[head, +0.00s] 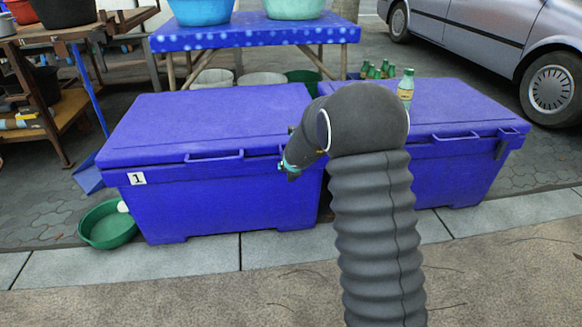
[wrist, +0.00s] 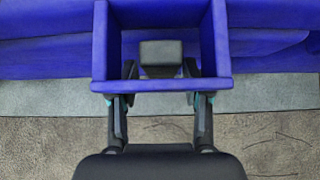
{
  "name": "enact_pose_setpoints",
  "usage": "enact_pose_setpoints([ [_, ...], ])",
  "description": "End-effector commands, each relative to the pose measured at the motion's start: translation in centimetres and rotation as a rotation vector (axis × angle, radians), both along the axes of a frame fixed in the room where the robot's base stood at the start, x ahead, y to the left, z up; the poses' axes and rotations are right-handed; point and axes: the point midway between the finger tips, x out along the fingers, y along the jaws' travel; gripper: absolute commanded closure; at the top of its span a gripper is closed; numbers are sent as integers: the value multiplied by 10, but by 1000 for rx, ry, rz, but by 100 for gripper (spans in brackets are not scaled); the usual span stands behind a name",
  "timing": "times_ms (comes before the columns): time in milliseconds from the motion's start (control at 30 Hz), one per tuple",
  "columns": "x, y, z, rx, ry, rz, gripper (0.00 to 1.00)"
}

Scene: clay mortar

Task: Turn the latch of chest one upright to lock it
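Chest one (head: 200,130) is the closed blue chest at left, with a white label "1" (head: 137,178) on its front. My gripper (head: 289,168) is at the right end of its front, under the lid edge, mostly hidden behind my arm. In the wrist view, a blue bracket (wrist: 160,85) frames a dark grey block (wrist: 162,54), which looks like the latch. My gripper's fingers (wrist: 160,73) stand on either side of this block and look open. I cannot tell whether they touch it. In the head view the latch is hidden.
A green basin (head: 107,225) lies by chest one's left foot. A blue table (head: 250,32) with tubs stands behind. The pavement in front (head: 150,290) is clear.

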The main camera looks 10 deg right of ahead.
Motion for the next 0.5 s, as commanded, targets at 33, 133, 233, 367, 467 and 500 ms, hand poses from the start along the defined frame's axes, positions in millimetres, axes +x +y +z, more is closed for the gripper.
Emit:
enact_pose_setpoints([
  [33, 0, 0, 0, 0, 0, 0, 48],
  [133, 0, 0, 0, 0, 1, -1, 48],
  [233, 0, 0, 0, 0, 1, -1, 48],
  [367, -2, 0, 2, 1, 1, -3, 48],
  [467, -6, 0, 7, 1, -1, -3, 48],
  [500, -9, 0, 10, 2, -1, -4, 48],
])
